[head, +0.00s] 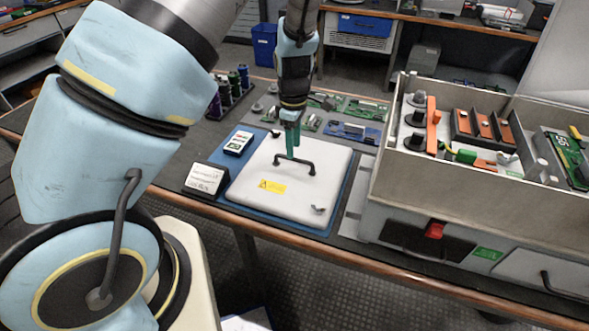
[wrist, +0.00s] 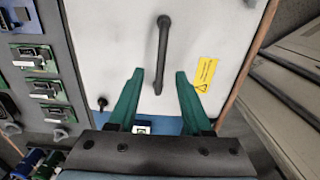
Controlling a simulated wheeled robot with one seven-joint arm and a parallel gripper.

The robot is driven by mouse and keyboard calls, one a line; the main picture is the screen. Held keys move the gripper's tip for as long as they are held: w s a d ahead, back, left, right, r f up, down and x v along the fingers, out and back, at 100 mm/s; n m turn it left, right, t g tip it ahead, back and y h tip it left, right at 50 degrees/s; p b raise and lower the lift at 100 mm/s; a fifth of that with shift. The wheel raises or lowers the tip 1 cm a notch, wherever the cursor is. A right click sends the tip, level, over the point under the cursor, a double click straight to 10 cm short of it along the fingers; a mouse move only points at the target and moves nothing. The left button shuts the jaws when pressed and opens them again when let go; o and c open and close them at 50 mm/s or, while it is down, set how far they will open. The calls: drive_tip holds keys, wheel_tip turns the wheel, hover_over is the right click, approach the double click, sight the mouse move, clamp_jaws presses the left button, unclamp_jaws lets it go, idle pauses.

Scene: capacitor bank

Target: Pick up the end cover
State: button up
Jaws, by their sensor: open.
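The end cover is a flat white square panel (head: 290,194) with a dark bar handle (head: 297,163) and a yellow warning label (head: 272,186). It lies on a blue mat (head: 322,229) on the bench. My gripper (head: 291,152) points down over the handle. In the wrist view the green fingers (wrist: 160,75) are open, with one end of the handle (wrist: 162,50) appearing between them and the rest running ahead over the white panel (wrist: 118,40). I cannot tell how far the fingertips are above the handle. The gripper holds nothing.
A large open box (head: 408,192) with capacitor parts stands close on the right. A small white sign (head: 206,179) and a meter-like device (head: 239,143) lie left of the cover. Circuit boards (head: 352,133) lie behind it, and coloured cylinders (head: 234,84) stand at the back left.

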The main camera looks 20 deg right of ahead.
sight(294, 160)
drive_tip(key=shift+f+p, duration=0.85)
drive_tip(key=shift+f, duration=2.1)
drive_tip(key=shift+c, duration=0.3)
clamp_jaws()
